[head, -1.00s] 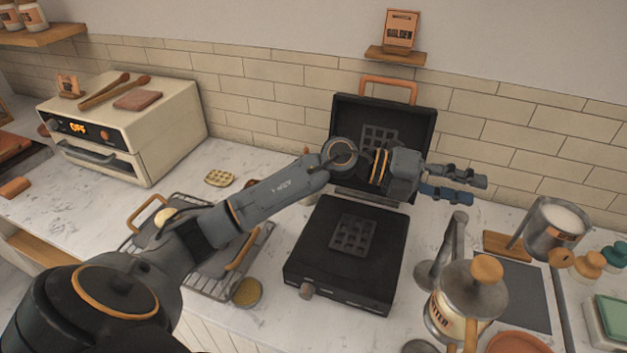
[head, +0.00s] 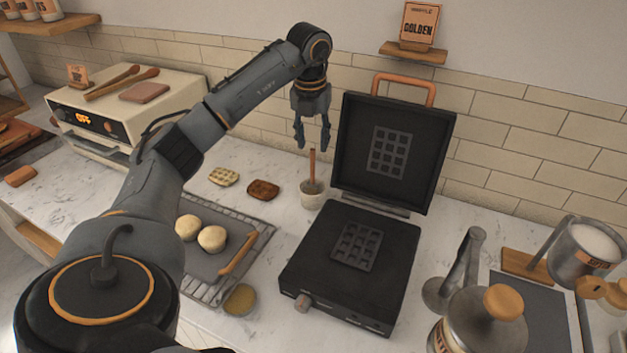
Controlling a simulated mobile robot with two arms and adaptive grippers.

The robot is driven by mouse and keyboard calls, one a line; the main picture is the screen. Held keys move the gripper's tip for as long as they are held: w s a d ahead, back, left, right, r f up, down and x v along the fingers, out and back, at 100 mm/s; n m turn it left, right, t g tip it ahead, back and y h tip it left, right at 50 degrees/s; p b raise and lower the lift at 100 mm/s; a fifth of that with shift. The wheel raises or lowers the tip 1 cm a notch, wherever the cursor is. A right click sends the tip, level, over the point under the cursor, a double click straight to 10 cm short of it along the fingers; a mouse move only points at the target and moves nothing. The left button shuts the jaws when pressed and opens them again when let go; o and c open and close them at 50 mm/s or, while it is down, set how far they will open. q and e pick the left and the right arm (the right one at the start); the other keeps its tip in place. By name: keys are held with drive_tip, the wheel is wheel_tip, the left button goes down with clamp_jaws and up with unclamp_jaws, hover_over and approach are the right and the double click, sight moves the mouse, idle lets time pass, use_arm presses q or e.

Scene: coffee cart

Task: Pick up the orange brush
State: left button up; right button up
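The orange brush (head: 312,167) stands nearly upright in a small pale cup (head: 312,198) on the counter, left of the open waffle maker. Its orange-brown handle points up and its lower end is hidden inside the cup. My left gripper (head: 313,144) points down just above the handle top. Its two dark fingers are apart, one to each side of the handle's line, with nothing held. Whether the tips overlap the handle in height is hard to tell. My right gripper is not in view.
The black waffle maker (head: 352,244) has its lid (head: 392,150) raised close to the right of the cup. Two waffles (head: 223,176) (head: 263,190) lie to the left. A wire rack (head: 258,236) with round doughs is in front. The tiled wall is close behind.

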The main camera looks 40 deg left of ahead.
sight(313, 155)
use_arm(q)
drive_tip(key=f, duration=0.4)
drive_tip(key=shift+w+a+f+p, duration=0.2)
drive_tip(key=shift+w+f+p, duration=0.05)
drive_tip(key=shift+w+p, duration=0.1)
drive_tip(key=shift+f, duration=0.2)
drive_tip(key=f, duration=0.1)
drive_tip(key=f+p, duration=0.1)
drive_tip(key=f, duration=0.1)
drive_tip(key=a+f+p, duration=0.1)
drive_tip(key=shift+w+f, duration=0.35)
drive_tip(key=shift+w, duration=0.05)
clamp_jaws()
